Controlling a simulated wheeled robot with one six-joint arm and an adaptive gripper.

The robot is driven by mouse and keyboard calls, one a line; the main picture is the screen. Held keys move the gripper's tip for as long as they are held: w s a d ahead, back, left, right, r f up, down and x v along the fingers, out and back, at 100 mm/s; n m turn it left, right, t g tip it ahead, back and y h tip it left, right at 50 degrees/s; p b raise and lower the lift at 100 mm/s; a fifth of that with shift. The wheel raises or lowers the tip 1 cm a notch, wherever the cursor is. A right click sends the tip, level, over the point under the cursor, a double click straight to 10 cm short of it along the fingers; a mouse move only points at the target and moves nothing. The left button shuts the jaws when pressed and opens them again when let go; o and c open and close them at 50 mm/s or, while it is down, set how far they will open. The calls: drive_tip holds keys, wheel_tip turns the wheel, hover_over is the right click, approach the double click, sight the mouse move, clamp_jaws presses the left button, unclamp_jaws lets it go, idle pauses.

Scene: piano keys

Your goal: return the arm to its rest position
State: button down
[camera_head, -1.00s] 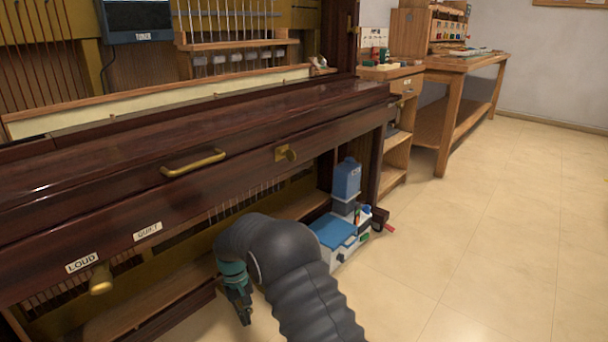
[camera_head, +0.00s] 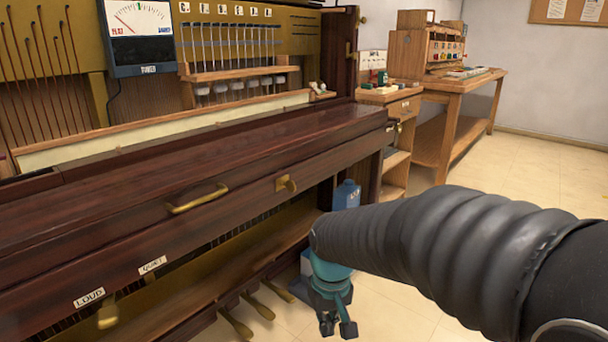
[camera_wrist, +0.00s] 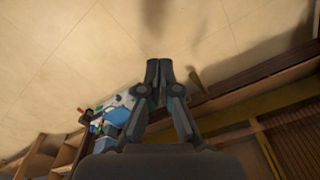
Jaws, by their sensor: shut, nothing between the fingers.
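My arm reaches in from the right edge of the head view, in a black ribbed sleeve. My gripper (camera_head: 338,322) hangs at its end, pointing down over the floor in front of the piano, below the keyboard level. In the wrist view my gripper (camera_wrist: 159,66) has its two fingertips together over bare floor, with nothing between them. The dark wooden piano (camera_head: 120,200) stands at the left, with a closed lid and a brass handle (camera_head: 198,198). My gripper appears apart from the piano. The arm hides part of the floor and of the things behind it.
Brass pedals (camera_head: 235,324) stick out low under the piano. A blue bottle (camera_head: 346,195) and white-and-blue items (camera_wrist: 118,116) stand on the floor by the piano's right end. A wooden workbench (camera_head: 455,88) stands behind. The floor (camera_head: 545,170) at right is clear.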

drive_tip(key=s+d+r+m+t+p, duration=0.3)
drive_tip(key=s+d+r+t+p, duration=0.2)
drive_tip(key=s+d+r, duration=0.6)
drive_tip(key=v, duration=0.4)
drive_tip(key=shift+s, duration=0.55)
